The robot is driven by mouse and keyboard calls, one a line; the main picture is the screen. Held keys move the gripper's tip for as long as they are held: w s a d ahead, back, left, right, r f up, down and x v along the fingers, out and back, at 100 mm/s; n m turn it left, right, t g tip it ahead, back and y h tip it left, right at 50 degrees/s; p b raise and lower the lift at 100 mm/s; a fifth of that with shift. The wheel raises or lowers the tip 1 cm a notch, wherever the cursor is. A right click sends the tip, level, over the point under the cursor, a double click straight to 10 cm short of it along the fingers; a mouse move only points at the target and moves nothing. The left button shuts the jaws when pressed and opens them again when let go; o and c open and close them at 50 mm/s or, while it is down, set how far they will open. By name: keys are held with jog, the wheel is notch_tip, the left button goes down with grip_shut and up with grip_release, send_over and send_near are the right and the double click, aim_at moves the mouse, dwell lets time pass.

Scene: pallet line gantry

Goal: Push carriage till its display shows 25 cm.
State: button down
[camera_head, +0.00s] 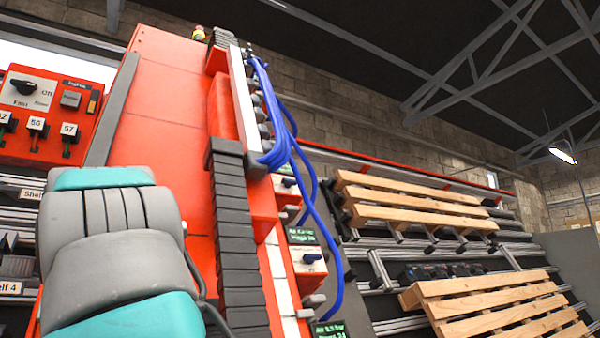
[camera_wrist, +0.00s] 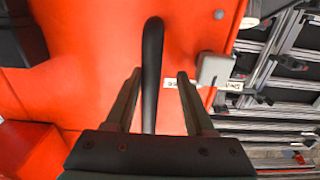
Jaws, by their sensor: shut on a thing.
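In the wrist view a black upright bar handle (camera_wrist: 152,75) stands in front of a large red panel (camera_wrist: 90,60), which may be the carriage. My gripper (camera_wrist: 158,78) has its two fingers on either side of this handle and is shut on it. A white label (camera_wrist: 176,82) on the panel is partly covered by a finger. In the head view a tall red body (camera_head: 165,100) fills the left middle, and my gripper is hidden. I cannot make out any centimetre reading in either view.
A red control box (camera_head: 50,112) with a knob is at the left. Blue hoses (camera_head: 280,150) and a black cable chain (camera_head: 236,230) run down the red structure. Small green-text displays (camera_head: 302,236) sit beside it. Wooden pallets (camera_head: 415,205) rest on rails at the right.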

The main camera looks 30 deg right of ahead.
jog(key=shift+a, duration=2.8)
